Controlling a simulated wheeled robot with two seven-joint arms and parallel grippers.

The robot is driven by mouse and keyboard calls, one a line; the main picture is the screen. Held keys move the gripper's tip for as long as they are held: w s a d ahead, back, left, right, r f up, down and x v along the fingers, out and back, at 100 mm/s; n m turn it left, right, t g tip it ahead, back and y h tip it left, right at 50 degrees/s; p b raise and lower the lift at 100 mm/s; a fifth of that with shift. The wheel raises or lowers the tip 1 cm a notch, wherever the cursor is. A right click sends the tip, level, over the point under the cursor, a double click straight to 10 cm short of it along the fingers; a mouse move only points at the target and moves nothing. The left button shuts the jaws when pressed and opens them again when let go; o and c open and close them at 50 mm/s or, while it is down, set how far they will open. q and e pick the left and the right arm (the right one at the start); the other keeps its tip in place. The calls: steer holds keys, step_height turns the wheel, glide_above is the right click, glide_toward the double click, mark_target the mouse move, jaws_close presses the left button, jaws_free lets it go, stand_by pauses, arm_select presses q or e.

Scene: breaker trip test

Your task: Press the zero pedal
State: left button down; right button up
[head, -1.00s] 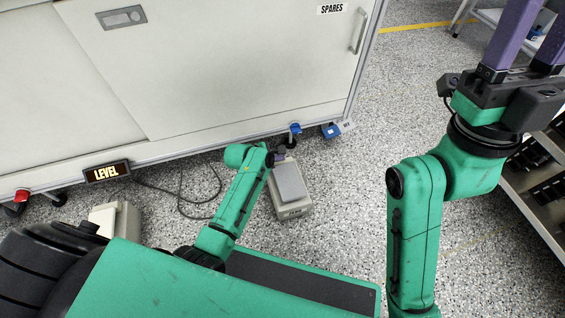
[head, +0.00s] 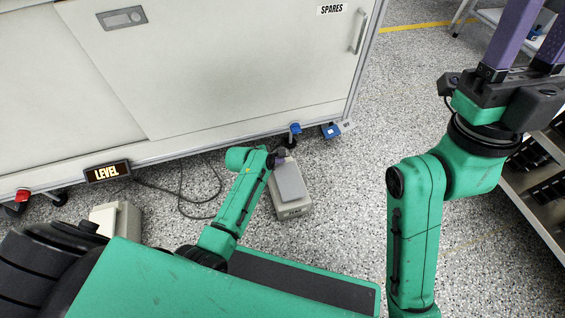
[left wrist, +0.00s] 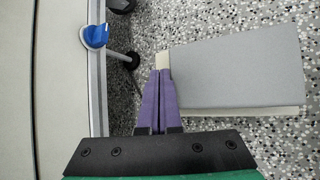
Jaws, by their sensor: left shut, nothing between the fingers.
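A beige pedal with a grey top plate (head: 290,182) sits on the floor in front of the cabinet; its front label is too small to read. The plate also fills the right of the left wrist view (left wrist: 240,72). A second beige pedal (head: 116,220) stands at lower left, partly hidden by my own body. My left gripper (head: 280,156) is at the far left edge of the grey-topped pedal. Its purple fingers (left wrist: 161,75) are shut and empty, beside the plate's narrow end; contact cannot be told. My right gripper (head: 531,38) is raised at upper right, fingers apart, tips out of frame.
A shelf (head: 540,190) stands at right. Floor between is clear.

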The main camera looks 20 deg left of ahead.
arm_select(q)
steer(key=shift+s+d+f+b, duration=0.1)
steer(key=shift+s+f+b, duration=0.1)
steer(key=shift+f, duration=0.35)
steer(key=shift+s+d+f+b, duration=0.1)
steer(key=shift+s+f+b, duration=0.05)
steer(key=shift+f, duration=0.4)
stand_by(0.7)
step_height(320, 180, up, 2)
steer(key=p, duration=0.3)
steer(key=shift+r, duration=0.2)
steer(key=shift+w+a, duration=0.1)
steer(key=shift+r, duration=0.25)
steer(key=r+p, duration=0.1)
steer(key=p, duration=0.1)
steer(key=r+p, duration=0.3)
steer(key=shift+w+a+r+p, duration=0.25)
steer(key=shift+w+r+p, duration=0.1)
steer(key=shift+p, duration=0.05)
